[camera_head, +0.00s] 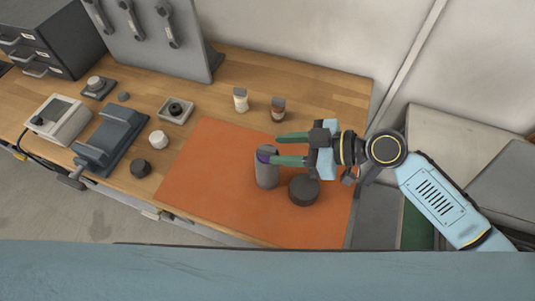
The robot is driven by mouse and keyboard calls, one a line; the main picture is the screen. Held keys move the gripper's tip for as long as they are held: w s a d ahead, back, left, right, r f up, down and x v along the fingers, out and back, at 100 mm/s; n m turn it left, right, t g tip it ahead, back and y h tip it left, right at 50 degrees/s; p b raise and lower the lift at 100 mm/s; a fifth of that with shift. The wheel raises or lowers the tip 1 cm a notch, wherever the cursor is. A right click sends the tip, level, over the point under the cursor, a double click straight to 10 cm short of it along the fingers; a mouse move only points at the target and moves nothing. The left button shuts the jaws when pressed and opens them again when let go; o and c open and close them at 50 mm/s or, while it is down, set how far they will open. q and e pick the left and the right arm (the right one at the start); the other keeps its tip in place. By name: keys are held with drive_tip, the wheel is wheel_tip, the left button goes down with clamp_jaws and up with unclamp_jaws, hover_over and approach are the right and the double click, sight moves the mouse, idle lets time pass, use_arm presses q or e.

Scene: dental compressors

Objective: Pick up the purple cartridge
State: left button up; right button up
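A bit of purple, the purple cartridge (263,156), shows at the top of an upright grey cylinder (267,175) on the orange mat (215,175). I cannot tell how far it sits inside the cylinder. My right gripper (273,148) comes in from the right with its two green fingers apart and nothing visible between them. Its nearer fingertip overlaps the purple top in the picture; I cannot tell whether they touch. The farther finger is beyond the cylinder. My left gripper is not in view.
A dark round lid-like piece (304,190) stands right of the cylinder. Two small bottles (241,101) (278,108) stand behind the mat. A vise (110,140), a grey device (58,120) and small knobs fill the left bench. The mat's left part is clear.

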sight(267, 158)
drive_tip(key=shift+x, duration=1.4)
clamp_jaws()
drive_tip(key=shift+r, duration=0.1)
